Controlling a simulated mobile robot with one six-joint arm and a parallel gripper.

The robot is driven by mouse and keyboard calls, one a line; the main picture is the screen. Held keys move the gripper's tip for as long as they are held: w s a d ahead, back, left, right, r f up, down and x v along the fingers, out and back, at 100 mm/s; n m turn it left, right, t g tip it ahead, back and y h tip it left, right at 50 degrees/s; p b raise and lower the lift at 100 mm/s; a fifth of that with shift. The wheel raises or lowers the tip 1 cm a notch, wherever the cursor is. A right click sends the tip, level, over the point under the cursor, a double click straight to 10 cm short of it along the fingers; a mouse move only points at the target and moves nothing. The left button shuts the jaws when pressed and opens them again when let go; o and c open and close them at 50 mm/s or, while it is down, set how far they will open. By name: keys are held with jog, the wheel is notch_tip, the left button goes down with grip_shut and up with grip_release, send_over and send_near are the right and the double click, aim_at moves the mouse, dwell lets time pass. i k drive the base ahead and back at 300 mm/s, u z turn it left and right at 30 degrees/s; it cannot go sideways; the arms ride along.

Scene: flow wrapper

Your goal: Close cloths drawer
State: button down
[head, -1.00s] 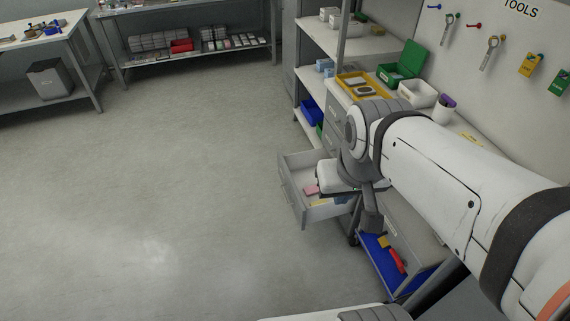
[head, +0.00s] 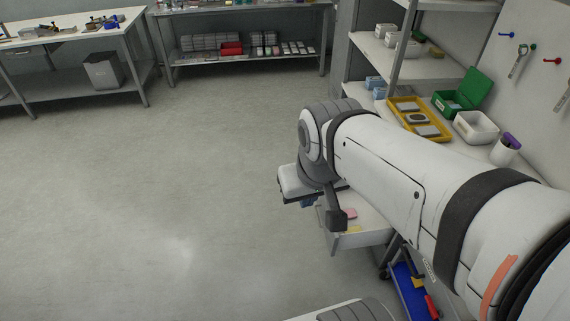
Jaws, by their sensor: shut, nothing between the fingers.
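The open drawer (head: 372,238) is light grey and sticks out from the workbench on the right in the head view. A pink cloth (head: 349,213) and a yellow cloth (head: 352,229) lie in it. My gripper (head: 307,202) is shut and empty, at the upper left of the drawer, by its front end. My wrist and a grey part of it cover some of the drawer front, and my arm hides the drawer's back end and the cabinet face.
A yellow tray (head: 408,106), green box (head: 450,102) and white bin (head: 476,127) stand on the bench. The floor (head: 150,190) to the left is clear.

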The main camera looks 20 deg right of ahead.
aim_at(376, 230)
jog(key=u, duration=0.1)
jog(key=i, duration=0.95)
jog(key=z, duration=0.45)
